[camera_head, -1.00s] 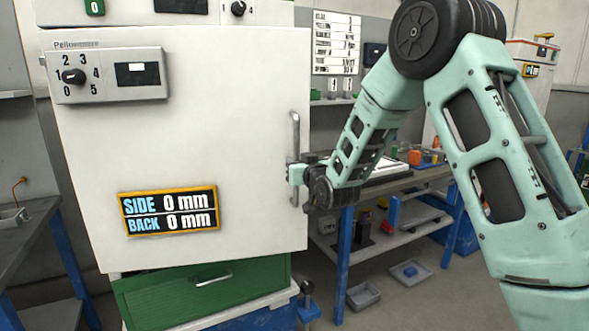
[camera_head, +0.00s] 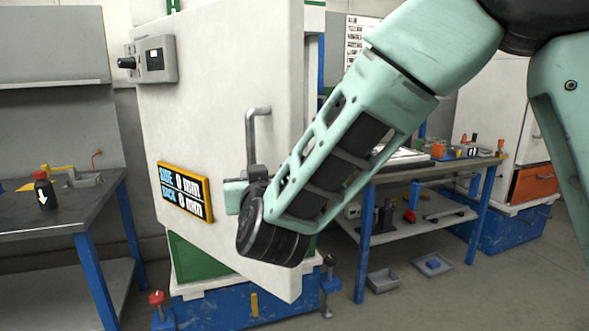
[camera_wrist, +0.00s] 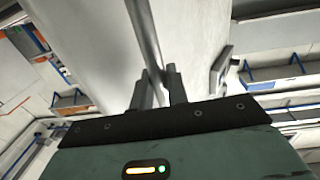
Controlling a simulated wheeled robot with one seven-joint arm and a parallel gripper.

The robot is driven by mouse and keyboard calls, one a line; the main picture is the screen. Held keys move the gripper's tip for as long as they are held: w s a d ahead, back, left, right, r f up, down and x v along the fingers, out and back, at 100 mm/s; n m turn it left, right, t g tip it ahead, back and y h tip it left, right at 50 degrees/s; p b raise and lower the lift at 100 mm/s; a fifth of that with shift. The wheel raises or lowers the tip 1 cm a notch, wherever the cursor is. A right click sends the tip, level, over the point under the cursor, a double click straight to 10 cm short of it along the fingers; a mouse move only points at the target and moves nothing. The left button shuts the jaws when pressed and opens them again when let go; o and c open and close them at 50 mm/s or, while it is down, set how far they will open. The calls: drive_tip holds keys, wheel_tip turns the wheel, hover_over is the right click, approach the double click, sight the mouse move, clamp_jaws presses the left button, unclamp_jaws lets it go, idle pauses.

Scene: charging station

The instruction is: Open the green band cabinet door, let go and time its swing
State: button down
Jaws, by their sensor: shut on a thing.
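The white door (camera_head: 215,110) of the cabinet with the green lower band (camera_head: 200,258) stands swung part-way open towards me. A grey vertical bar handle (camera_head: 251,130) is near its free edge. My gripper (camera_head: 246,186) is at the handle's lower part, partly hidden by my wrist. In the wrist view my gripper (camera_wrist: 158,92) is shut on the handle (camera_wrist: 144,35), which runs up between its two fingers. A display (camera_head: 185,192) on the door reads SIDE 0 mm and BACK 0 mm, seen at a slant. The cabinet's inside is hidden.
A dark workbench (camera_head: 70,205) with a black bottle (camera_head: 44,190) stands at the left. A blue-legged table (camera_head: 420,172) with small items is at the right. Grey bins (camera_head: 383,279) lie on the floor. A red-topped clamp (camera_head: 157,300) sticks out by the blue base.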

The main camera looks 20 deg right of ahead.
drive_tip(key=s+a+m+h, duration=0.1)
drive_tip(key=s+a, duration=0.3)
drive_tip(key=a, duration=0.7)
drive_tip(key=shift+s+r+m+h+p, duration=0.15)
drive_tip(key=shift+s+m+h+p, duration=0.2)
drive_tip(key=shift+h, duration=0.25)
drive_tip(key=shift+d, duration=0.1)
drive_tip(key=c, duration=1.5)
unclamp_jaws()
drive_tip(key=shift+w, duration=0.1)
drive_tip(key=shift+o, duration=0.2)
